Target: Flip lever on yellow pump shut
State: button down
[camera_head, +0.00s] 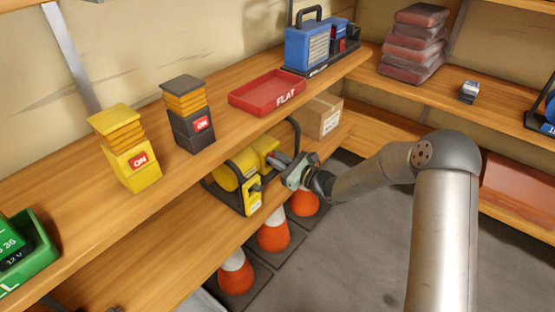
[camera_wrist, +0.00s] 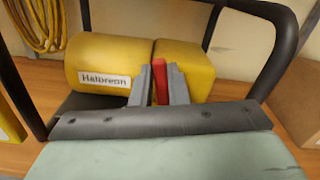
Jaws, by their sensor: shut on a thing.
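The yellow pump (camera_head: 232,176) sits in a black tube frame on the lower shelf. In the wrist view its yellow cylinder (camera_wrist: 90,58) bears a "Halbrenn" label, with a yellow block (camera_wrist: 195,62) to the right. A red lever (camera_wrist: 161,80) stands near the join of the two. My gripper (camera_head: 281,161) reaches the pump from the right. In the wrist view, my gripper (camera_wrist: 160,84) has one grey finger on each side of the red lever and is shut on it. The lever's lower end is hidden behind the gripper.
The black frame (camera_wrist: 282,50) rises around the pump, close to my gripper. A cardboard box (camera_head: 318,116) stands beyond it. Above are a yellow unit (camera_head: 127,160), a black unit (camera_head: 188,128) and a red tray (camera_head: 262,97). Traffic cones (camera_head: 273,232) stand below.

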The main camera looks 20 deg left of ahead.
jog(key=m+p, duration=0.1)
jog(key=w+m, duration=0.1)
jog(key=shift+d+m+p, duration=0.2)
jog(key=shift+m+p, duration=0.1)
jog(key=shift+p, duration=0.1)
jog(key=c, duration=1.4)
grip_release()
jog(key=p+v, duration=0.1)
jog(key=v, duration=1.6)
jog(key=shift+s+d+p, duration=0.15)
jog(key=shift+d+p, duration=0.05)
jog(key=shift+p, duration=0.1)
